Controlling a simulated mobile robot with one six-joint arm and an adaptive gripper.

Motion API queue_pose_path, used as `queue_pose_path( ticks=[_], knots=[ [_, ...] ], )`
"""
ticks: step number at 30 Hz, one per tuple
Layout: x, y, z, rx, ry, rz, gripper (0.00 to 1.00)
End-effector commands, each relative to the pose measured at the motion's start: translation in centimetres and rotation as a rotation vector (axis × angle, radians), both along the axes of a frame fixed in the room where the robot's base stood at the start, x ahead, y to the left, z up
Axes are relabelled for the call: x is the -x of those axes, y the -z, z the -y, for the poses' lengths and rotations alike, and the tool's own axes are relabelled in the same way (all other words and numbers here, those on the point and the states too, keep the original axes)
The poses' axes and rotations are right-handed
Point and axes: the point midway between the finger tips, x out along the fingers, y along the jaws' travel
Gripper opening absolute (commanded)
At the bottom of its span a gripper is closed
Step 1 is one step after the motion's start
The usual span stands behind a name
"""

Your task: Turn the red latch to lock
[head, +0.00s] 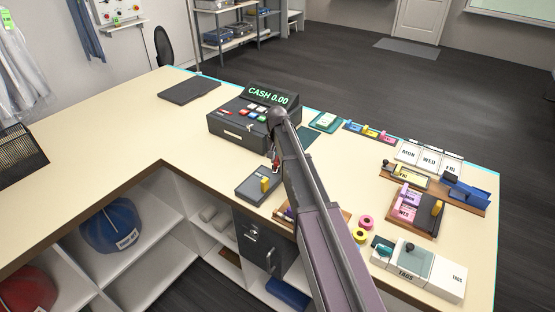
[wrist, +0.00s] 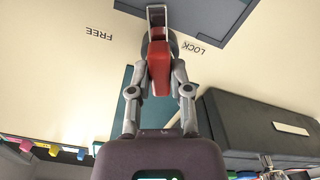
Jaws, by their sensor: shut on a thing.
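The red latch (wrist: 159,62) is between the two fingers of my gripper (wrist: 161,75) in the wrist view, and the fingers are shut on it. Its upper end meets a grey metal bracket (wrist: 157,14) and a dark round part. The word FREE (wrist: 100,32) is on the cream surface to its left. The word LOCK (wrist: 194,47) is to its right and a little closer. In the head view a small bit of red (head: 275,164) shows by my gripper, in front of the cash register; my arm hides most of this spot.
The cash register (head: 252,118) stands close behind my gripper. A dark box with a yellow piece (head: 265,185) lies in front of it. Tape rolls (head: 361,235), trays (head: 425,225) and a tag box (head: 447,283) stand to the right. The counter's left part is mostly clear.

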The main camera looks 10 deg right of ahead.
Motion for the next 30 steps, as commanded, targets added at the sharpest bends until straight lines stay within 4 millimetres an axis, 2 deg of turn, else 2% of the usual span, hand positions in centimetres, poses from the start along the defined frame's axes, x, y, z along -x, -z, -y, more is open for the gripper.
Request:
queue_pose_path(
  ticks=[9,15,30],
  knots=[
    [0.12,0.04,0.01,0.0,0.266,-0.002,0.0],
    [0.14,0.04,0.02,0.0,0.372,-0.002,0.0],
    [0.15,0.04,0.05,0.001,0.431,-0.004,0.0]
  ],
)
